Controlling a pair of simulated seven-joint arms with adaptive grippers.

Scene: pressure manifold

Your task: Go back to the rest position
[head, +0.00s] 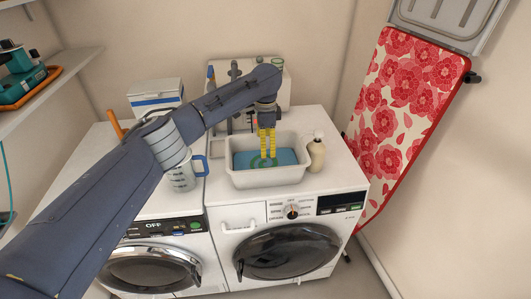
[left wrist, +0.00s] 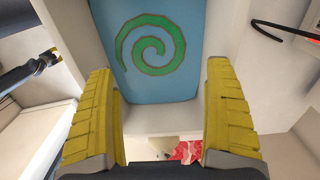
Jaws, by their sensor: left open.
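My left gripper (head: 267,158), with yellow fingers, points down into the pale rectangular basin (head: 268,179) on the right-hand washing machine. In the left wrist view the left gripper (left wrist: 160,120) has its fingers wide apart with nothing between them. Beneath it, the basin's blue bottom with a green spiral (left wrist: 148,42) shows. In the head view I cannot tell whether the fingertips touch the bottom. At the left of the wrist view, a dark arm with a yellow tip (left wrist: 46,60) looks like my right gripper; its fingers are too small to read. It does not show in the head view.
A cream pump bottle (head: 316,155) stands right of the basin, a measuring jug (head: 181,178) to its left. A pale unit with dark pipes (head: 234,72) stands behind. A white box (head: 155,95) is at the back left. A flowered ironing board (head: 398,115) leans at right.

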